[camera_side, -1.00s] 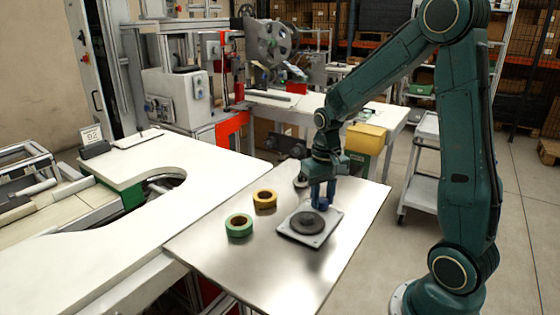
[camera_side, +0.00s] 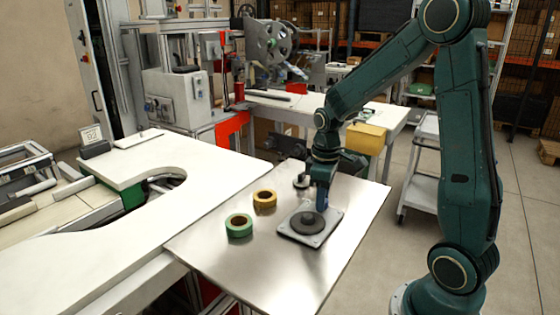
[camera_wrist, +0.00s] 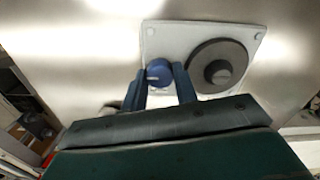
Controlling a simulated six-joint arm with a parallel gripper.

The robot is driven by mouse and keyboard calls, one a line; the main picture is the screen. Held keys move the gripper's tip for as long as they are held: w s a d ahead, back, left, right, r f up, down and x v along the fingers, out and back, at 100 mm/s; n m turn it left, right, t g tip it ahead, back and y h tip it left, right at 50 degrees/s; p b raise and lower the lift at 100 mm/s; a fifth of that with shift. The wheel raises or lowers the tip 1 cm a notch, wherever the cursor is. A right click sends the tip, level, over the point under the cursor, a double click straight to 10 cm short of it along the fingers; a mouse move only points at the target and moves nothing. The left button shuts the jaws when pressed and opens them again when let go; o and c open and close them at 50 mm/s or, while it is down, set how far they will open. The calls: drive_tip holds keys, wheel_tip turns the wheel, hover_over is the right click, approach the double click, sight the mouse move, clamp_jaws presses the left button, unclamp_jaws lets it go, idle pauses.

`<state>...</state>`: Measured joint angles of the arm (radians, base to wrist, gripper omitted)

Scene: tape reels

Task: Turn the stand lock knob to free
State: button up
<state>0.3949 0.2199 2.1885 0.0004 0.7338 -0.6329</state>
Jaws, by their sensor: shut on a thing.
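The stand is a pale square plate (camera_side: 290,232) on the metal table, with a dark round disc (camera_side: 307,222) on top. In the wrist view the plate (camera_wrist: 165,35) carries the dark disc (camera_wrist: 217,66) and, beside it, the blue lock knob (camera_wrist: 158,71). The knob sits between the fingers of my gripper (camera_wrist: 166,73), which is shut on it. In the side view my gripper (camera_side: 321,206) points down at the plate's back corner and hides the knob. The knob's marking is too small to read.
A green tape reel (camera_side: 239,226) and a yellow tape reel (camera_side: 264,200) lie on the metal table left of the stand. A round grey item (camera_side: 301,182) stands behind my gripper. The table's front area is clear.

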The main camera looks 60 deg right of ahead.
idle(0.3)
drive_tip(key=o, duration=1)
